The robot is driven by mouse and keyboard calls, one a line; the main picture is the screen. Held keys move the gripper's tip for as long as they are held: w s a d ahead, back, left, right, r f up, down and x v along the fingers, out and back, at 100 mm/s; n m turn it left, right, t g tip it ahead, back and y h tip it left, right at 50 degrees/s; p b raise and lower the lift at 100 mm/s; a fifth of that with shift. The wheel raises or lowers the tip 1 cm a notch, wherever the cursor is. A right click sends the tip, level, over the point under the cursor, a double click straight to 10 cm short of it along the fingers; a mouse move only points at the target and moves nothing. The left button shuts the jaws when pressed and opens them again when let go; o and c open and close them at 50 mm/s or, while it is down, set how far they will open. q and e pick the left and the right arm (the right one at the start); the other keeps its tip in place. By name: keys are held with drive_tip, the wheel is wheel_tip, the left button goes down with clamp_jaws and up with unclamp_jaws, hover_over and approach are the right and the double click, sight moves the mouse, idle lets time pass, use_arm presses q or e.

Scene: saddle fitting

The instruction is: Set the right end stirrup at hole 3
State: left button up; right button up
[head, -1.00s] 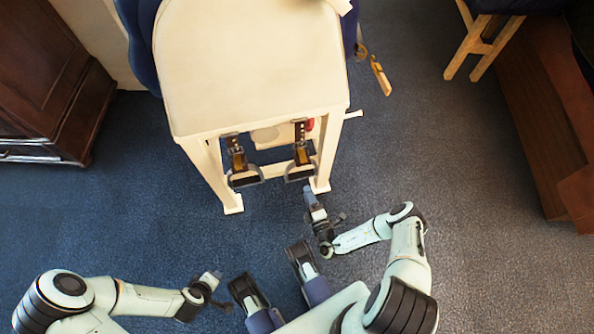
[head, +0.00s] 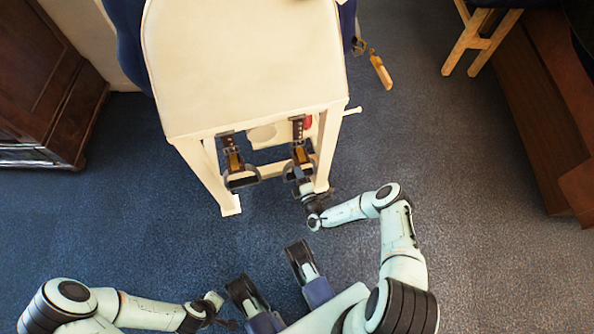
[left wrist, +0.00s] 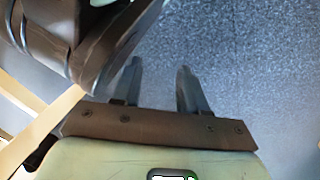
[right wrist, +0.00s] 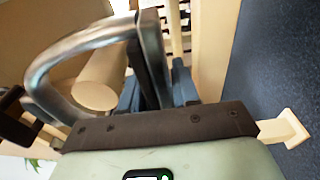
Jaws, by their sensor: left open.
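The right end stirrup (head: 292,173) hangs on a dark brown strap with small holes (head: 298,130) at the front right of the cream stand. My right gripper (head: 303,186) is at the stirrup's lower part. In the right wrist view the stirrup's metal loop (right wrist: 88,42) rises at the left, and its dark bar (right wrist: 150,65) lies between my right fingers (right wrist: 157,92). Whether they press on it is unclear. My left gripper (head: 215,302) is low in the head view; in the left wrist view its fingers (left wrist: 160,88) are apart and empty.
A second stirrup (head: 241,180) hangs to the left on its own strap. The cream stand (head: 240,60) fills the top middle, its front legs close to the stirrups. A wooden-handled item (head: 380,68) hangs at its right.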

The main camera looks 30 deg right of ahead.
clamp_jaws()
wheel_tip(320, 180, up, 4)
drive_tip(key=p, duration=0.2)
drive_tip(key=shift+f+p, duration=0.1)
drive_tip(key=shift+p, duration=0.3)
wheel_tip(320, 180, up, 2)
drive_tip(key=shift+r+p, duration=0.1)
drive_tip(key=shift+p, duration=0.65)
use_arm(q)
drive_tip(key=w+d+r+t, duration=0.1)
drive_tip(key=w+d+r, duration=0.1)
drive_tip(key=r, duration=0.4)
drive_tip(key=shift+w+r+m, duration=0.25)
drive_tip(key=shift+w+m, duration=0.05)
drive_tip(key=shift+w, duration=0.5)
use_arm(e)
drive_tip(key=shift+o, duration=2.4)
unclamp_jaws()
use_arm(q)
drive_tip(key=shift+g+h, duration=0.5)
drive_tip(key=s+r, duration=0.1)
drive_tip(key=s+d+r+p, duration=0.2)
drive_tip(key=s, duration=0.1)
drive_tip(key=shift+s, duration=0.1)
use_arm(e)
drive_tip(key=s+a, duration=0.2)
drive_tip(key=s, duration=1.1)
drive_tip(key=shift+s, duration=0.15)
